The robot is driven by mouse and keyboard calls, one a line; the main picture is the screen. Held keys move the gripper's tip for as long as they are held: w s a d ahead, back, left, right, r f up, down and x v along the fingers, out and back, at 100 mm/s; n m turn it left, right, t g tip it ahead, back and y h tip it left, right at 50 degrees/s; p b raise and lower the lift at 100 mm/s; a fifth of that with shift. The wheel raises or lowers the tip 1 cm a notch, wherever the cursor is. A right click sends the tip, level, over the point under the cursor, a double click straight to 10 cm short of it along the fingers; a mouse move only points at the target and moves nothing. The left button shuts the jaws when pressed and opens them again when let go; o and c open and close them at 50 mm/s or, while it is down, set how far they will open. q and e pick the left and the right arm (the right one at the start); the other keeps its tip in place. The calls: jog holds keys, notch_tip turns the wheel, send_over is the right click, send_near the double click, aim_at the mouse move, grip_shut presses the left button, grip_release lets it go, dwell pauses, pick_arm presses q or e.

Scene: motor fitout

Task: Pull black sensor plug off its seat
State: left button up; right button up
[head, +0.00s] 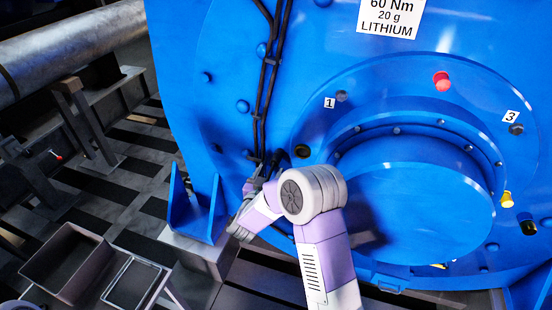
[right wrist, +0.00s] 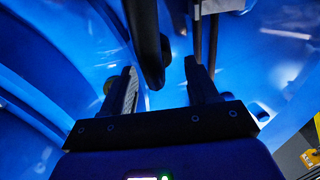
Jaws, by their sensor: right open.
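My right gripper (head: 256,176) is at the lower left of the big blue motor housing (head: 235,60), where the black cables (head: 268,85) come down its face. In the right wrist view its two dark jaws (right wrist: 165,88) are apart. A dark rounded piece (right wrist: 150,45) hangs from the top, its lower end showing between the jaws, closer to the left one. It may be the black sensor plug or its lead; I cannot tell which, nor whether a jaw touches it. In the head view the plug and its seat cannot be made out near the gripper. My left gripper is not in view.
A dark port (head: 302,152) sits just right of the gripper. A red cap (head: 442,81) and a yellow fitting (head: 506,199) are on the flange. A blue bracket (head: 196,215) stands left of the gripper. An open tray (head: 68,262) is at lower left.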

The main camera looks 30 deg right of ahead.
aim_at(274, 164)
jog(key=shift+x, duration=2.6)
grip_shut()
jog(key=shift+a, duration=0.1)
jog(key=shift+v, duration=2.95)
jog(key=shift+b, duration=0.3)
